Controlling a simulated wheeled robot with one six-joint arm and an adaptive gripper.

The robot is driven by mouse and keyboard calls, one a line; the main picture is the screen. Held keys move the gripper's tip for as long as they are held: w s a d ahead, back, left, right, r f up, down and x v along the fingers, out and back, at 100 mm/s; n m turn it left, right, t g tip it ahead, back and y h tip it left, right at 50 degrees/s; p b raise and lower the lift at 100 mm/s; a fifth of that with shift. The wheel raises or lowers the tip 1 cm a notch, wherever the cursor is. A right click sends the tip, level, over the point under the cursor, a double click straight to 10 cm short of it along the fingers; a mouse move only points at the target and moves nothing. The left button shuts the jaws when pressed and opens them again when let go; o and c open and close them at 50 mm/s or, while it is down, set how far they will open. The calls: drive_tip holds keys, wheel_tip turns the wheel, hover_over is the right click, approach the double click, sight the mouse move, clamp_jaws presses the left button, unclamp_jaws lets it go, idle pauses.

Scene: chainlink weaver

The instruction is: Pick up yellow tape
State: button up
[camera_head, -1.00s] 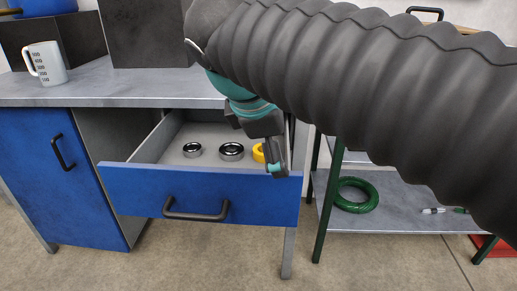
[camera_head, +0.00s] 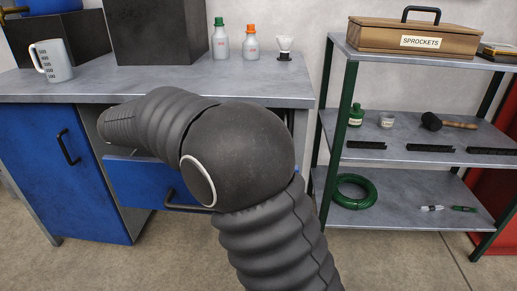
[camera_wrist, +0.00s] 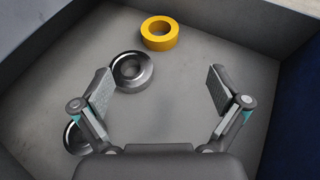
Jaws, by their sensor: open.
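The yellow tape (camera_wrist: 160,33) is a thick ring lying flat on the drawer floor in the wrist view, near the drawer's wall at the top of the picture. My gripper (camera_wrist: 165,85) is open and empty above the drawer floor. The tape lies beyond its fingertips, apart from them, and slightly left of the middle between them. In the head view my arm hides the tape, the gripper and most of the drawer's inside.
A silver ring (camera_wrist: 132,71) lies close to my left finger, and a second silver ring (camera_wrist: 76,137) is partly hidden behind that finger. The drawer walls (camera_wrist: 232,25) enclose the space. The blue drawer front (camera_head: 150,185) is below the bench top (camera_head: 200,85).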

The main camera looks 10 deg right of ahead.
drive_tip(key=x, duration=1.3)
drive_tip(key=shift+d+b, duration=0.2)
drive_tip(key=shift+b, duration=0.2)
drive_tip(key=c, duration=1.2)
